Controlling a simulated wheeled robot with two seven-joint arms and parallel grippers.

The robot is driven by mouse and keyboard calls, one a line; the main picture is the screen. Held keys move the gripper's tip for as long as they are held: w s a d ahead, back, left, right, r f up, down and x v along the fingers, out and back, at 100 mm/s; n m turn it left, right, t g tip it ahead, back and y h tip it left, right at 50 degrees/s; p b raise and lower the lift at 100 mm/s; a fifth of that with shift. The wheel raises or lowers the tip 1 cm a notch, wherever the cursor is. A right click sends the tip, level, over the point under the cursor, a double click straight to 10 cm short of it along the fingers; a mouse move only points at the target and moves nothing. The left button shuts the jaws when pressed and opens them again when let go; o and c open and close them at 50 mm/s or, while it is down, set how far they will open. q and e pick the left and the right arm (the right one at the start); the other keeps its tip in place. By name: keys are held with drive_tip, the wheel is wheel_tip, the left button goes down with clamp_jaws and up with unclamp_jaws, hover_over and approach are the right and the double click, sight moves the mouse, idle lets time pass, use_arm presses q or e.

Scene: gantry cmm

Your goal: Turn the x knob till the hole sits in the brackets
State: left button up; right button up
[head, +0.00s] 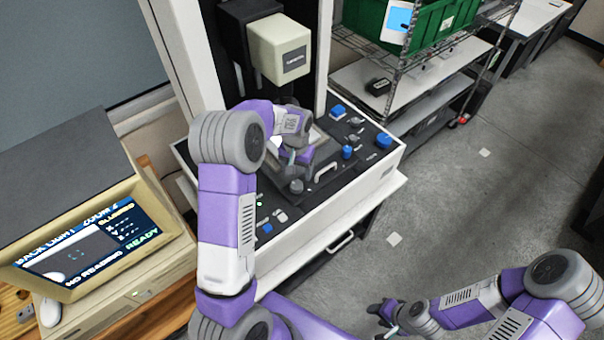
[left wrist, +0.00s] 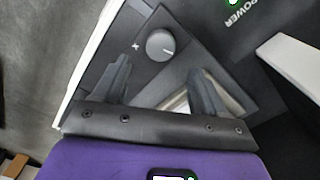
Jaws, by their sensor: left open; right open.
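The x knob (left wrist: 160,45) is a grey round knob with a white pointer line, beside an "x" label on the black panel. My left gripper (left wrist: 160,72) is open, with the knob just beyond and between its fingertips, not gripped. In the head view my left gripper (head: 294,160) hangs over the machine's front panel, partly hidden by its own wrist. The monitor screen (head: 95,248) reads "BLURRED", "NO READING" and "READY". Small green brackets show near its middle; a white round spot, likely the hole, lies below and left of them. My right gripper (head: 380,314) is open and empty over the floor.
The measuring machine (head: 345,215) has a pale overhead camera head (head: 280,48) and several blue and black knobs on its right panel.

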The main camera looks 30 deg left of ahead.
sight(296, 185)
use_arm(q)
drive_tip(key=f, duration=0.6)
drive_tip(key=shift+s+f, duration=0.25)
drive_tip(key=shift+s, duration=0.05)
drive_tip(key=c, duration=1.1)
drive_tip(key=shift+o, duration=0.2)
